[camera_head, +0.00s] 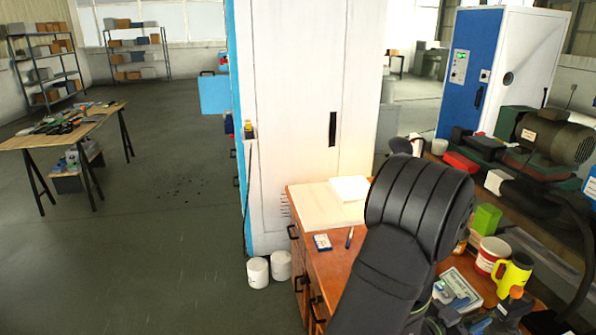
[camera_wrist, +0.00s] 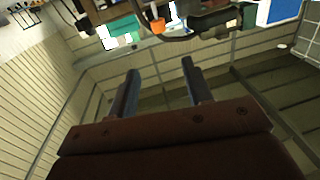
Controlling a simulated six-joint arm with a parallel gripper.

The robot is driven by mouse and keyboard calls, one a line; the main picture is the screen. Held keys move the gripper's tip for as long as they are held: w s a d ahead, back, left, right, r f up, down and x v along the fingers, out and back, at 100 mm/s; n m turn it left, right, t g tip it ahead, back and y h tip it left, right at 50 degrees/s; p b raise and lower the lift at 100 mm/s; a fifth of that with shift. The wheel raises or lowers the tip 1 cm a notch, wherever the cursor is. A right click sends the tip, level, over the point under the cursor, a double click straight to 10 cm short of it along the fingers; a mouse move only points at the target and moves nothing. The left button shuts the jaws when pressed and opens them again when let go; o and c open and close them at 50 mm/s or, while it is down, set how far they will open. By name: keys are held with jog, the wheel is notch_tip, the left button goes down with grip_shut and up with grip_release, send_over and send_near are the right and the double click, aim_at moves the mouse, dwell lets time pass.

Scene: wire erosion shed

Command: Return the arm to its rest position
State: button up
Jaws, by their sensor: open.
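My gripper (camera_wrist: 158,66) shows in the wrist view with its two dark fingers apart and nothing between them. Behind the fingers, the wrist view shows walls and a roof-like structure at a tilt. In the head view my dark grey arm stands in front of the wooden bench (camera_head: 325,263), bent at a thick rounded joint. My gripper is not visible in the head view, so its distance from the bench things cannot be told there.
A tall white cabinet (camera_head: 290,120) stands behind. A motor (camera_head: 553,135) sits at the right. Open floor (camera_head: 170,220) lies left.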

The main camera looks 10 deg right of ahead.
aim_at(514, 291)
jog(key=d, duration=0.5)
jog(key=w+d, duration=0.1)
jog(key=d, duration=0.5)
jog(key=w+d, duration=0.1)
jog(key=d, duration=0.4)
jog(key=shift+w+d, duration=0.15)
jog(key=shift+w, duration=0.1)
jog(key=shift+d, duration=0.4)
jog(key=shift+w+f, duration=0.1)
jog(key=shift+f, duration=0.25)
jog(key=shift+r, duration=0.1)
